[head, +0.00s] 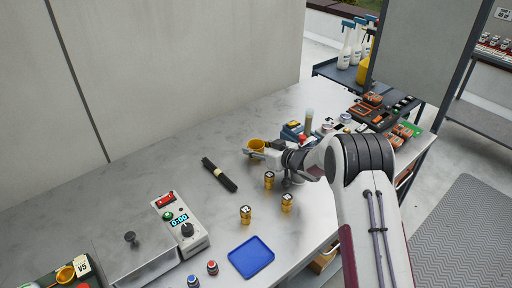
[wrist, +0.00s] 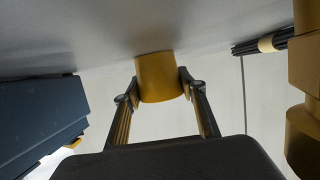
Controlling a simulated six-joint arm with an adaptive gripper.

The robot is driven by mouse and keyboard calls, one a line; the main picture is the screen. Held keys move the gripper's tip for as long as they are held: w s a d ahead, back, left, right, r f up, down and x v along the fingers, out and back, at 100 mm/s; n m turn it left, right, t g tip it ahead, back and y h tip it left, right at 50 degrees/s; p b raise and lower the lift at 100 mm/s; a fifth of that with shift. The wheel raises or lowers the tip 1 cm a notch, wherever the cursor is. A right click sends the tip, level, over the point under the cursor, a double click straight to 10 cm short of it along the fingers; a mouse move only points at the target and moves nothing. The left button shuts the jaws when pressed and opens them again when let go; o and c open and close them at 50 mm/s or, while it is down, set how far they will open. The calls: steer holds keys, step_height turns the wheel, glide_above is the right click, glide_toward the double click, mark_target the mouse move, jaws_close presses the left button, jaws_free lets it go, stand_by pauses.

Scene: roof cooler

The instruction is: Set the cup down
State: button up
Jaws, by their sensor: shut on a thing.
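The yellow cup (head: 256,145) is at the middle of the worktop in the head view, at the end of my arm. My gripper (head: 257,153) is shut on it from the side. In the wrist view the cup (wrist: 157,78) sits between the two fingertips of my gripper (wrist: 160,88), which touch its sides. The grey worktop (head: 120,215) shows along the top of the wrist view, close to the cup's end. I cannot tell whether the cup touches the worktop.
Several brass weights (head: 245,214) stand in front of the gripper. A black roll (head: 219,173) with a pale band lies to the left. A blue tray (head: 251,257) and a control box (head: 180,222) are nearer. A dark blue block (wrist: 40,115) is close by. Worktop left of the roll is clear.

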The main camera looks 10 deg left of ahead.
steer(key=shift+s+f, duration=0.1)
steer(key=shift+f, duration=0.55)
steer(key=o, duration=1)
steer(key=shift+s, duration=0.1)
steer(key=shift+f, duration=0.1)
steer(key=shift+r, duration=0.5)
steer(key=shift+s+d+r, duration=0.5)
steer(key=shift+d+r, duration=0.05)
steer(key=shift+d, duration=0.2)
steer(key=shift+r+v, duration=0.2)
steer(key=shift+v, duration=4.75)
